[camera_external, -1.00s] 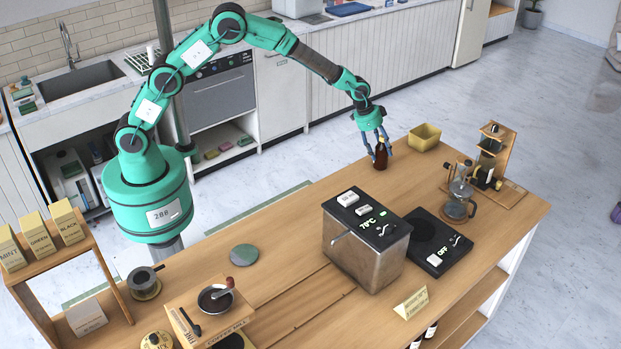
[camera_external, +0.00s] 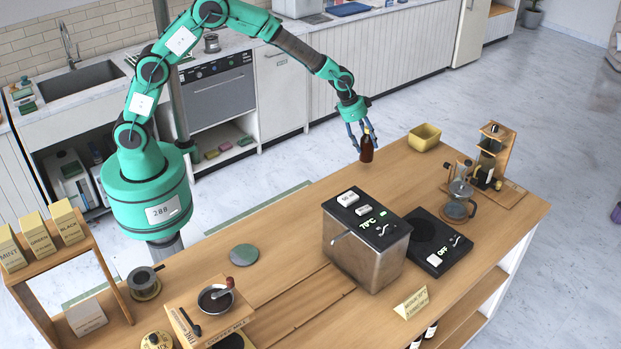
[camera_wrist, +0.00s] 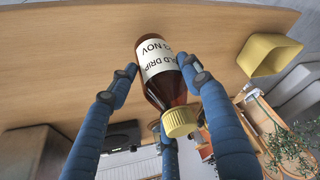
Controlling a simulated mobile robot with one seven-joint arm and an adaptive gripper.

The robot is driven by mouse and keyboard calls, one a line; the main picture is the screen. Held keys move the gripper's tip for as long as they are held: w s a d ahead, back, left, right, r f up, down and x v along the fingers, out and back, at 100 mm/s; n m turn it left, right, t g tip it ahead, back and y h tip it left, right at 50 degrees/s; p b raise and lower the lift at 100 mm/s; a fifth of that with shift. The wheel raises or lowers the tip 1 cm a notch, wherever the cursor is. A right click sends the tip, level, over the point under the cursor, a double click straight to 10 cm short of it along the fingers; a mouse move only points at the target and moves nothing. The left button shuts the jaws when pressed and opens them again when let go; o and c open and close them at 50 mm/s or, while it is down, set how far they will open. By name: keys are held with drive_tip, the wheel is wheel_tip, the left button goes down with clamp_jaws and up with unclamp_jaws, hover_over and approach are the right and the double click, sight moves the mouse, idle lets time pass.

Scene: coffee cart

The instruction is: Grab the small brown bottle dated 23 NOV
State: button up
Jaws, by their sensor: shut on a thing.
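The small brown bottle (camera_external: 366,149) has a yellow cap and a white label. In the wrist view the bottle (camera_wrist: 163,85) shows label text that reads in part "COLD DRIP" and "NOV"; the day number is partly hidden. My gripper (camera_external: 362,137) is shut on the bottle, with its blue fingers around it. In the wrist view the fingers of my gripper (camera_wrist: 160,85) press on both sides of the bottle. In the external view the bottle hangs roughly upright, apparently above the far edge of the wooden counter (camera_external: 290,225).
A yellow bin (camera_external: 424,137) stands right of the bottle on the counter. A metal heater box showing 70°C (camera_external: 365,250) and a black scale (camera_external: 436,245) are nearer.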

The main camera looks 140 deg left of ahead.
drive_tip(key=s+d+r, duration=0.1)
drive_tip(key=s+d, duration=0.4)
drive_tip(key=d, duration=0.3)
drive_tip(key=shift+s+p, duration=0.3)
drive_tip(key=shift+p, duration=0.1)
